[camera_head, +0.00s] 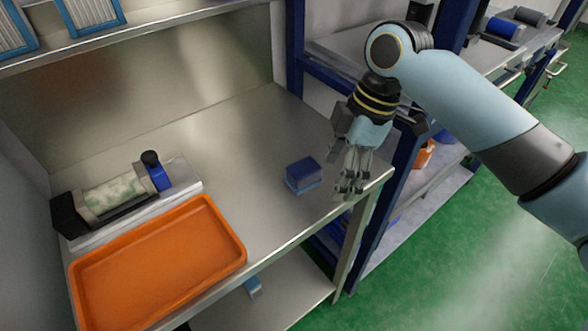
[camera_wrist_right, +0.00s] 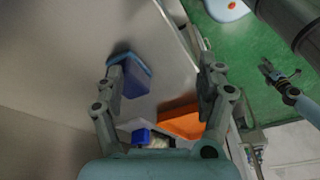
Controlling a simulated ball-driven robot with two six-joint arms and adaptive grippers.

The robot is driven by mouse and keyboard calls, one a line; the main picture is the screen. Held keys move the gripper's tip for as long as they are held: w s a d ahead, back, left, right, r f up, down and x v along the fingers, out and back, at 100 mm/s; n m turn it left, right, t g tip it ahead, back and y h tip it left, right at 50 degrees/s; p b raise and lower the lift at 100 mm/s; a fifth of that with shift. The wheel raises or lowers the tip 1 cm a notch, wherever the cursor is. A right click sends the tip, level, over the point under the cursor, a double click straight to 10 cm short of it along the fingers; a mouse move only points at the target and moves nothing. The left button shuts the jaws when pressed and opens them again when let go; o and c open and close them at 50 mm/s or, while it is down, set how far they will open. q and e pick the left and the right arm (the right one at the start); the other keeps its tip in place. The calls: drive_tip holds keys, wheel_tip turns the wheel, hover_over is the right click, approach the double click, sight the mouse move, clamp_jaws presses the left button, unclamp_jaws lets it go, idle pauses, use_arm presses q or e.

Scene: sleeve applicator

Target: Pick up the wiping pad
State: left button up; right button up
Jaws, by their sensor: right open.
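The wiping pad is a dark blue block with a lighter blue base (camera_head: 303,174). It lies on the metal shelf near the front edge, right of the orange tray. My right gripper (camera_head: 347,188) is open and empty, just right of the pad and near the shelf's right corner. In the right wrist view the pad (camera_wrist_right: 135,78) shows beside the left finger, toward the inside of the open jaws (camera_wrist_right: 163,80); I cannot tell whether they touch. My left gripper (camera_wrist_right: 278,75) appears small at the right of the wrist view, away from the pad; its jaw state is unclear.
The orange tray (camera_head: 238,262) stands at the front left of the shelf (camera_head: 235,140). Behind it is a roller-like device (camera_head: 115,193) with a black knob on a pale plate. A blue post (camera_head: 295,50) rises behind the shelf's right side. Bare shelf surrounds the pad.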

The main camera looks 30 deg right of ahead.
sight(306, 166)
drive_tip(key=w+d+r+n+g+y, duration=0.1)
drive_tip(key=w+d+r+n+y, duration=0.1)
drive_tip(key=w+r+n, duration=0.35)
drive_tip(key=x, duration=0.6)
drive_tip(key=shift+w+p, duration=0.15)
drive_tip(key=shift+p, duration=0.25)
drive_tip(key=x, duration=0.2)
drive_tip(key=p+x, duration=0.1)
drive_tip(key=x, duration=0.1)
drive_tip(key=shift+w+a, duration=0.25)
drive_tip(key=shift+w, duration=0.05)
drive_tip(key=shift+a+f, duration=0.15)
drive_tip(key=shift+f, duration=0.3)
drive_tip(key=c, duration=1.2)
drive_tip(key=shift+c, duration=0.2)
